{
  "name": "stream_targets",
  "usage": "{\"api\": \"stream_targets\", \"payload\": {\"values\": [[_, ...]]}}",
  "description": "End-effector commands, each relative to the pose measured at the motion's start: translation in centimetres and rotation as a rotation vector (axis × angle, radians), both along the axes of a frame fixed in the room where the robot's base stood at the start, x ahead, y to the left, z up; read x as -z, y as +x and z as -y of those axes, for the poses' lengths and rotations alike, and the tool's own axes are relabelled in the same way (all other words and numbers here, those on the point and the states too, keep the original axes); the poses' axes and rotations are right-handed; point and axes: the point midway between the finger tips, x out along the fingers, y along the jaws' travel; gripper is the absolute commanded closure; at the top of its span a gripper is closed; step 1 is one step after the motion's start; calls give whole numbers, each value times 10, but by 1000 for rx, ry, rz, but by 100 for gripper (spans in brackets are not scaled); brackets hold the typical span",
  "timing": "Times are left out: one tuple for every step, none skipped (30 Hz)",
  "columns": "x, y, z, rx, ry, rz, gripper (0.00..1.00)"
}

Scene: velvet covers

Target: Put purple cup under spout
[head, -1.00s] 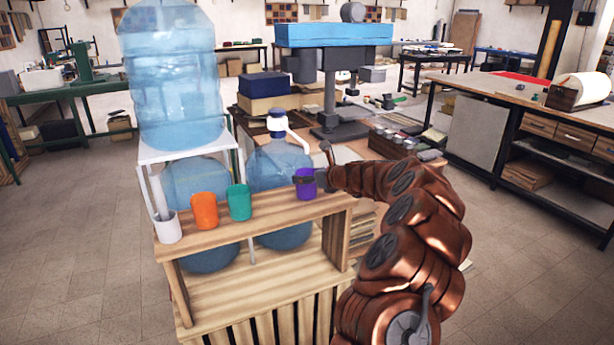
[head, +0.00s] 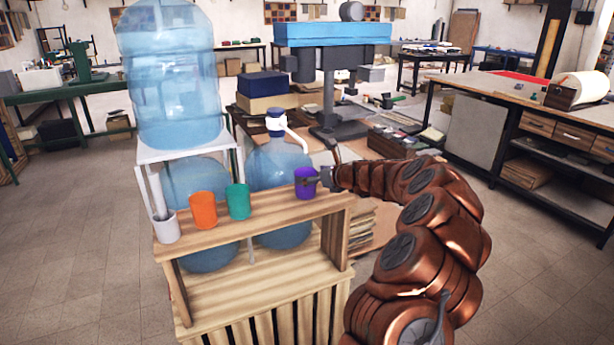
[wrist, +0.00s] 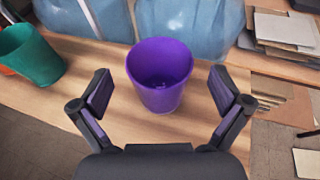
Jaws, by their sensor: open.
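The purple cup (head: 304,186) stands upright on the wooden shelf (head: 270,223), near its right end. The white spout (head: 299,140) curves from the pump on a blue water bottle (head: 272,167) behind the shelf. In the head view the spout's tip is above and behind the cup; the exact alignment is hard to tell. My gripper (wrist: 162,92) is open on the near side of the cup. In the wrist view the cup (wrist: 160,80) is between and slightly beyond the fingertips, with a gap on each side. In the head view, the gripper is at the cup's right.
A green cup (head: 238,202), an orange cup (head: 203,211) and a white cup (head: 166,228) stand to the left on the same shelf. A large water bottle (head: 172,80) rests on a white stand. Open floor lies to the left.

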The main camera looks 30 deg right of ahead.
Motion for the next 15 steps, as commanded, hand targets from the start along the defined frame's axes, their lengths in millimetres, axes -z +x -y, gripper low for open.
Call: {"api": "stream_targets", "payload": {"values": [[-4, -9, 2, 1, 2, 2, 0], [-5, -13, 4, 2, 2, 1, 0], [-7, -19, 5, 2, 2, 0, 0], [-9, -24, 7, 3, 1, 1, 0], [-11, -28, 7, 2, 0, 1, 0], [-14, -35, 8, 2, 0, 2, 0], [-15, -40, 9, 2, 0, 1, 0], [-17, -44, 10, 1, 1, 1, 0], [-19, -50, 11, 1, 1, 1, 0], [-20, -54, 12, 1, 1, 1, 0], [-21, -58, 13, 1, 1, 0, 0], [-23, -63, 15, 2, -1, -1, 0], [-24, -66, 15, 2, -1, -1, 0], [-25, -69, 16, 3, -1, -1, 0], [-27, -73, 17, 3, -1, 0, 0]]}}
